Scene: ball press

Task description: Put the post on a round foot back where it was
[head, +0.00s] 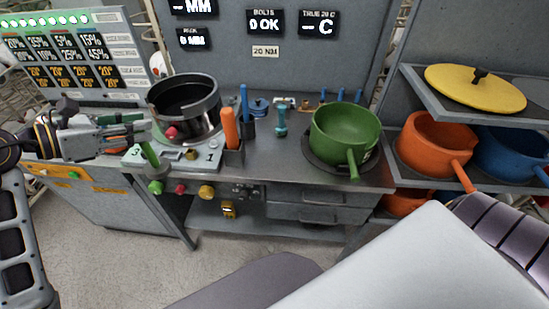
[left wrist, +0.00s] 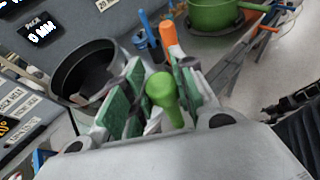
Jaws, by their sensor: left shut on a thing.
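In the left wrist view the post's rounded end (left wrist: 162,88) shows between the green-padded fingers (left wrist: 150,100). A pale plate (head: 180,158) marked with numbers lies under and beside the gripper. A small teal post-like thing (head: 281,120) stands apart on the surface to the right.
A dark open cylinder (head: 187,95) stands behind the plate. A green pan (head: 345,130) is farther right. Clear surface (head: 285,155) lies between holder and pan.

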